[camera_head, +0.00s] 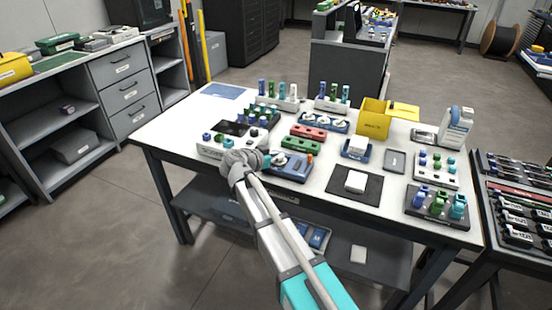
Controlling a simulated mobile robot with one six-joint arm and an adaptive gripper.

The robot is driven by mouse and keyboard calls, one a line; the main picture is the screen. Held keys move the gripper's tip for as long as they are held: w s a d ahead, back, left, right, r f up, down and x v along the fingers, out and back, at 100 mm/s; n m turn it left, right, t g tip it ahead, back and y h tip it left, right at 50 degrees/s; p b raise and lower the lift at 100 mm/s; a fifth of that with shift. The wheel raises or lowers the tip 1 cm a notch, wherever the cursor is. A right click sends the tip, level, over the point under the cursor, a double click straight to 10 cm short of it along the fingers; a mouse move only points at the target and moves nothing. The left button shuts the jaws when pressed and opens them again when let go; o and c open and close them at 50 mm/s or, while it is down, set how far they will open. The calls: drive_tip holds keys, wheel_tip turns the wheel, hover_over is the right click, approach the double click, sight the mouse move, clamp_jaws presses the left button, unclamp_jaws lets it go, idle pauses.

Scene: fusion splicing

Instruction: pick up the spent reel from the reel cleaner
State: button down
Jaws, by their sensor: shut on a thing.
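My gripper (243,159) is over the front left of the white table, its fingers mostly hidden behind my own wrist. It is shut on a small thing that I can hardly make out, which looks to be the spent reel. Just right of the gripper lies a flat blue unit (296,171) with a dark round part on top, which seems to be the reel cleaner. Whether the reel is clear of the cleaner cannot be told from here.
A white rack (208,150) with coloured pegs stands close left of my gripper. Red (309,131) and green (293,146) blocks lie behind the blue unit. A yellow box (373,121) stands further back. A dark mat (340,192) with a white block (356,181) lies to the right.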

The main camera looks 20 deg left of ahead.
drive_tip(key=shift+r, duration=0.15)
wheel_tip(320, 180, up, 2)
drive_tip(key=shift+r+p, duration=0.1)
drive_tip(key=shift+p, duration=1.05)
drive_tip(key=s+d+r+p, duration=0.3)
drive_tip(key=s+r+p, duration=0.7)
drive_tip(key=s, duration=0.3)
drive_tip(key=shift+s+d+r, duration=0.2)
drive_tip(key=shift+s+r, duration=0.05)
drive_tip(key=shift+s, duration=0.05)
